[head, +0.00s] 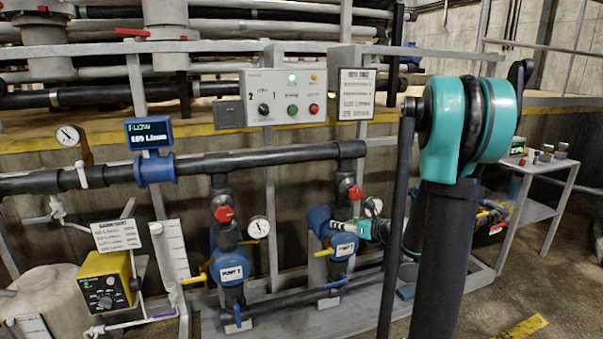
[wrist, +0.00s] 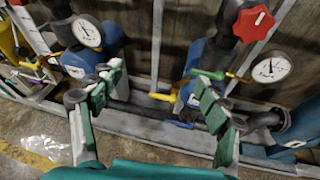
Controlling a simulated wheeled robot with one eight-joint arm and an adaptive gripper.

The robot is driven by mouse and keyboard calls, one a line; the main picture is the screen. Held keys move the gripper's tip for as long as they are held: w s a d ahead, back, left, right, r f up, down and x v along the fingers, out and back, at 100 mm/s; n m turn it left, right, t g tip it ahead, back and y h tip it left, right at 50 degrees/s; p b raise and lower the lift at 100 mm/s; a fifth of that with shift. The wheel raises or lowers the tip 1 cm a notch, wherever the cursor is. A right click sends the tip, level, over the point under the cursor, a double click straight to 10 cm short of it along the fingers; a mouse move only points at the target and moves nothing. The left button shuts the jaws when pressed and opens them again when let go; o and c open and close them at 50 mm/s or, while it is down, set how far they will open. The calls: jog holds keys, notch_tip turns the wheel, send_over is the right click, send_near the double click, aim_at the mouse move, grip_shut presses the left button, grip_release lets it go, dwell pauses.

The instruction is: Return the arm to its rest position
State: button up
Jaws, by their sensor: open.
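My gripper (wrist: 160,95) is open in the wrist view, with its two green-padded fingers spread apart and nothing held between them. In the head view my gripper (head: 342,228) shows as a small teal and white shape beside the right-hand pump (head: 343,250), partly hidden by my arm. My arm (head: 447,240) stands large in the right foreground, with a teal joint at its top. In the wrist view a yellow lever (wrist: 160,97) shows in the gap between the fingers, in front of the blue pump body. I cannot tell whether any finger touches the pump.
The left pump (head: 230,268), red valve handles (head: 224,213) and a pressure gauge (head: 259,228) are close by. A black pipe (head: 270,160) runs above the pumps. A control panel (head: 286,96) is behind. A side table (head: 538,168) with small items stands right. Open floor lies at lower right.

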jog(key=s+a+f+n+g+h, duration=0.1)
jog(key=s+a+f+n+g, duration=0.15)
jog(key=s+n, duration=0.5)
jog(key=s+a+f+n+g+h, duration=0.1)
jog(key=s+f+n+g, duration=0.15)
jog(key=s+n, duration=0.55)
jog(key=s+d+f+n+g+h, duration=0.1)
jog(key=s+d+f+n+h, duration=0.1)
jog(key=s+n, duration=0.5)
jog(key=s+d+f+n+g+h, duration=0.2)
jog(key=s+n, duration=0.4)
jog(key=n, duration=0.3)
jog(key=shift+s+d+f+h, duration=0.4)
jog(key=shift+d+f+h, duration=0.1)
jog(key=shift+d+f, duration=0.2)
jog(key=shift+c, duration=0.2)
